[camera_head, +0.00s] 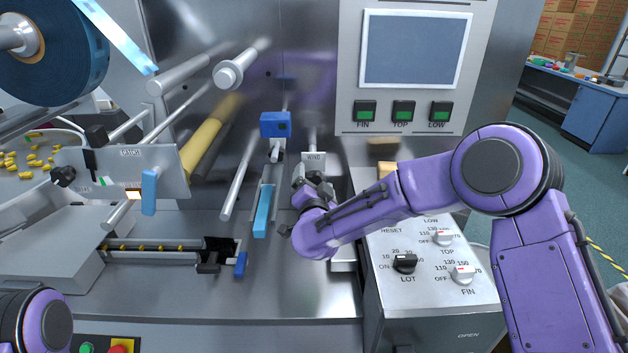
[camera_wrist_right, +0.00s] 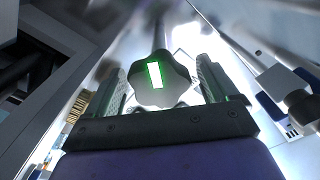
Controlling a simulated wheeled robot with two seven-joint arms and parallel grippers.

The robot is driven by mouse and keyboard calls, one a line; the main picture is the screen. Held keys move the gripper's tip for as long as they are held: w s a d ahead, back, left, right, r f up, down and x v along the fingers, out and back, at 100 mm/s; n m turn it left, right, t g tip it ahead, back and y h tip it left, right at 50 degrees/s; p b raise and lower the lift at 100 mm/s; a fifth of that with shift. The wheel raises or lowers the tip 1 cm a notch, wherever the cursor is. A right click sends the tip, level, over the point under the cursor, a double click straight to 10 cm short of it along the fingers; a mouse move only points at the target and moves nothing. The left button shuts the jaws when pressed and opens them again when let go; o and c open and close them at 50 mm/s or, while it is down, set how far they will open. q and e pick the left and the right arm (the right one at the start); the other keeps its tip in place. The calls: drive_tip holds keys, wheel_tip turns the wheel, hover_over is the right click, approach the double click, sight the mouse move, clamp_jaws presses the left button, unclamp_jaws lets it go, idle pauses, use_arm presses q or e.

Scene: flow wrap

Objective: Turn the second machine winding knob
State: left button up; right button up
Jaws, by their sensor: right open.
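The winding knob (camera_wrist_right: 148,95) is dark and lobed, with a white bar marker edged in green glow, in the middle of the right wrist view. My right gripper (camera_head: 310,184) is at the WIND plate (camera_head: 314,157) in the head view, where the gripper and wrist hide the knob. In the right wrist view, the open fingers (camera_wrist_right: 161,76) stand on either side of the knob. I cannot tell whether they touch it. My left gripper is not in view; only part of my left arm shows at the lower left.
A control panel with a screen (camera_head: 416,48) and green buttons is above my right arm. A box with the LOT knob (camera_head: 404,263) and heater knobs is below it. Blue-handled parts (camera_head: 263,211), rollers and a blue film reel (camera_head: 62,45) are to the left.

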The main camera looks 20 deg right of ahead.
drive_tip(key=c, duration=1)
drive_tip(key=shift+c, duration=0.2)
drive_tip(key=shift+w+f+m+b, duration=0.1)
drive_tip(key=shift+f+m+b, duration=0.05)
drive_tip(key=shift+m+b, duration=0.95)
drive_tip(key=m+b, duration=0.8)
drive_tip(key=b, duration=0.1)
drive_tip(key=shift+m+b, duration=0.3)
drive_tip(key=m+b, duration=0.8)
drive_tip(key=b, duration=0.2)
drive_tip(key=shift+m, duration=0.4)
drive_tip(key=shift+r+m+b, duration=0.2)
drive_tip(key=shift+m+b, duration=0.9)
drive_tip(key=shift+b, duration=0.1)
